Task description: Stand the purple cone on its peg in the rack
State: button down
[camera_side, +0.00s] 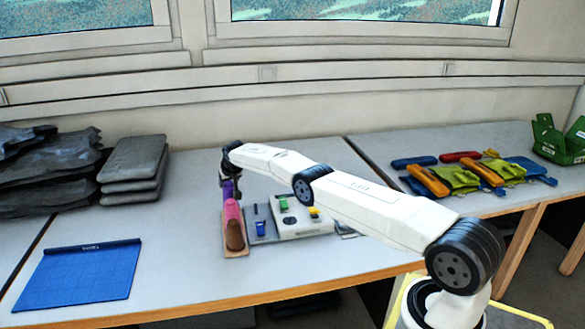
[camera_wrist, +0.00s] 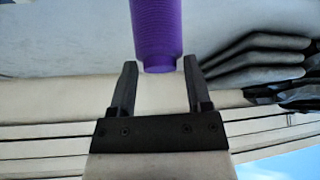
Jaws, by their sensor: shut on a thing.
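The purple cone (camera_side: 228,188) is at my gripper (camera_side: 229,172) in the side view, at the far end of the rack (camera_side: 231,255). In the wrist view the purple cone (camera_wrist: 157,28) fills the top middle, with its lower end between the two dark fingertips of my gripper (camera_wrist: 158,66). My gripper is shut on it. A pink cone (camera_side: 232,212) and a brown cone (camera_side: 235,236) stand in a row on the rack, nearer the camera. The peg for the purple cone is hidden, and I cannot tell whether the cone is on it.
A grey and white panel (camera_side: 302,229) with coloured parts lies close right of the rack. A blue mat (camera_side: 80,276) lies front left. Grey pads (camera_side: 133,165) and dark folded bags (camera_side: 45,175) are stacked at the back left. Tools lie on the right table. The table left of the rack is clear.

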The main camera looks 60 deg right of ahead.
jog(key=shift+f, duration=0.6)
dwell(0.7)
grip_release()
jog(key=shift+a, duration=0.1)
dwell(0.4)
jog(key=shift+w+a+r, duration=0.1)
jog(key=shift+a+r, duration=0.3)
jog(key=s+a+r+n+g+y, duration=0.1)
jog(key=s+a+r+n, duration=0.1)
jog(key=s+a+r, duration=0.4)
jog(key=s+a+r+n+y, duration=0.1)
jog(key=s+a+r, duration=0.3)
jog(key=a, duration=0.5)
jog(key=s+a+n, duration=0.1)
jog(key=s+a, duration=0.2)
jog(key=s, duration=0.8)
jog(key=s+a+n+g, duration=0.1)
jog(key=s+a, duration=0.2)
jog(key=s, duration=0.7)
jog(key=s+a+n+g+y, duration=0.1)
jog(key=s+a, duration=0.2)
jog(key=s, duration=0.8)
jog(key=shift+s+a, duration=0.35)
jog(key=shift+a, duration=0.05)
